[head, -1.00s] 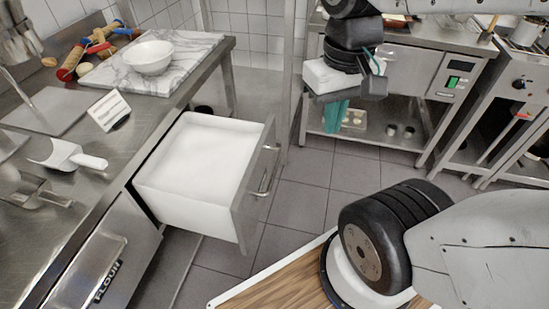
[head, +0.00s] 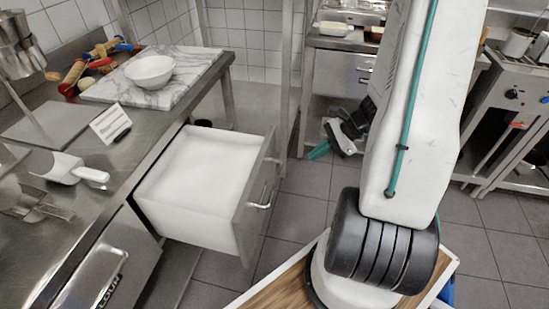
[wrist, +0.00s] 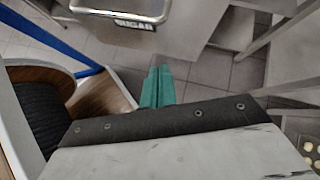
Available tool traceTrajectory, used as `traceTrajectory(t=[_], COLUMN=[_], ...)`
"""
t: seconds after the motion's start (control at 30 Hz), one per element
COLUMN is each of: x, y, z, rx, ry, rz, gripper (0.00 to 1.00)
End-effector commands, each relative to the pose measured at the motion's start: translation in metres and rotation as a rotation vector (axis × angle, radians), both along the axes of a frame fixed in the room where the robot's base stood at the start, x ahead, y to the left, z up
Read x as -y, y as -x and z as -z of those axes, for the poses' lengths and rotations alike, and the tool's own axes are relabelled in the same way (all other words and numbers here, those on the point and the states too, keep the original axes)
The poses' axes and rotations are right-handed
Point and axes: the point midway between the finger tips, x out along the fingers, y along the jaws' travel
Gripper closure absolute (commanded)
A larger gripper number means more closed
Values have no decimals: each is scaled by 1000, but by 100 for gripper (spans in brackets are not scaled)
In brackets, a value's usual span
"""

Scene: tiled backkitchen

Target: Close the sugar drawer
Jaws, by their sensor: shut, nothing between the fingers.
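The sugar drawer (head: 190,213) is pulled well out from under the steel counter at the left, full of white sugar. Its steel front carries a bar handle (head: 264,197). In the wrist view, the drawer front with its handle and SUGAR label (wrist: 134,24) shows at the top. My gripper (head: 318,152) has teal fingers shut together, with nothing held. In the head view it appears to the right of the drawer front, apart from it. In the wrist view the shut fingers (wrist: 157,87) point toward the front, with floor visible between. My arm hides part of the room.
The counter (head: 95,215) holds a scoop (head: 70,169), a small sign (head: 110,123) and a marble board (head: 190,70) with a white bowl (head: 150,71). The flour drawer (head: 100,272) is at lower left. Tiled floor (head: 305,180) lies clear right of the sugar drawer.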

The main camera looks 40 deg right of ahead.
Motion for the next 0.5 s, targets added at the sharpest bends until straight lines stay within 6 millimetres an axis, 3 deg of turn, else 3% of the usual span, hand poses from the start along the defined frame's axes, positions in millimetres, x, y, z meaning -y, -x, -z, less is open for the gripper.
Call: traceTrajectory(t=[0.1, 0.27, 0.5], x=[27, 50, 41], y=[-8, -27, -41], z=[33, 38, 53], rx=[-50, -69, -89], ry=[-46, -39, -41], rz=[222, 393, 425], gripper=[100, 100, 100])
